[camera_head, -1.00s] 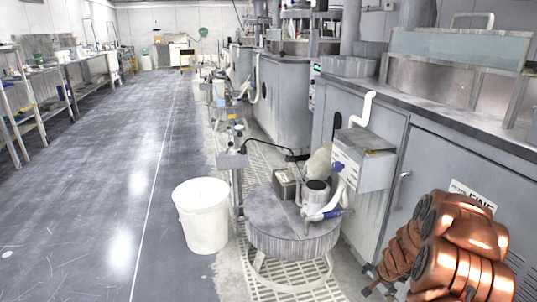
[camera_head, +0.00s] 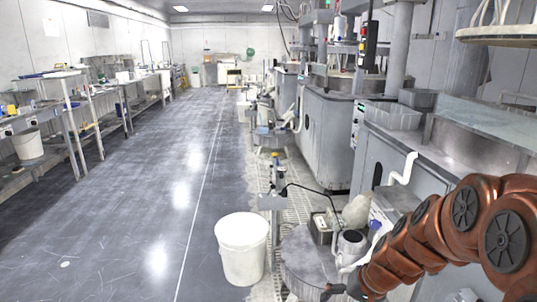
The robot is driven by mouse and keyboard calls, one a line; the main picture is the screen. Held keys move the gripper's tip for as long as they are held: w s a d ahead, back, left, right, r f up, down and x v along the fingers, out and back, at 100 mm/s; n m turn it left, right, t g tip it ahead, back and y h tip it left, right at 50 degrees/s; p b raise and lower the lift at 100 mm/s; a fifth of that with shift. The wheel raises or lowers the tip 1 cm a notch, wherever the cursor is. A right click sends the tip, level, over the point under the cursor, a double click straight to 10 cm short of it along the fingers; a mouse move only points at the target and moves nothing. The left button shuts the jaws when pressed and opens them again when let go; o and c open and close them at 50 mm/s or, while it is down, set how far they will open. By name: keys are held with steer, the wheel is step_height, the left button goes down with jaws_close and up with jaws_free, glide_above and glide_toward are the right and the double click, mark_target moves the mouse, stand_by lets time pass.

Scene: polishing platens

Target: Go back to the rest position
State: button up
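My copper-coloured arm reaches in from the right edge toward the bottom middle. My gripper (camera_head: 335,291) shows only as a small dark shape at the bottom edge, in front of the round grey stand (camera_head: 305,262). Its fingers are too small and partly cut off, so I cannot tell whether it is open or shut. I see nothing held in it.
A white bucket (camera_head: 242,262) stands on the floor left of the round stand. Grey polishing machines (camera_head: 328,135) line the right side. Workbenches (camera_head: 75,108) run along the left wall. The grey floor (camera_head: 150,190) between them is clear.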

steer(key=s+r+n+g+h+p, duration=0.1)
steer(key=s+r+g+h+p, duration=0.1)
steer(key=s+r+p, duration=0.4)
steer(key=s+r+n+g+h+p, duration=0.1)
steer(key=s+r+p, duration=0.5)
steer(key=s+r, duration=0.8)
steer(key=s+n+g, duration=0.1)
steer(key=s, duration=0.5)
steer(key=shift+s+d+n+h+p, duration=0.3)
steer(key=shift+s+h+p, duration=0.05)
steer(key=shift+h, duration=0.05)
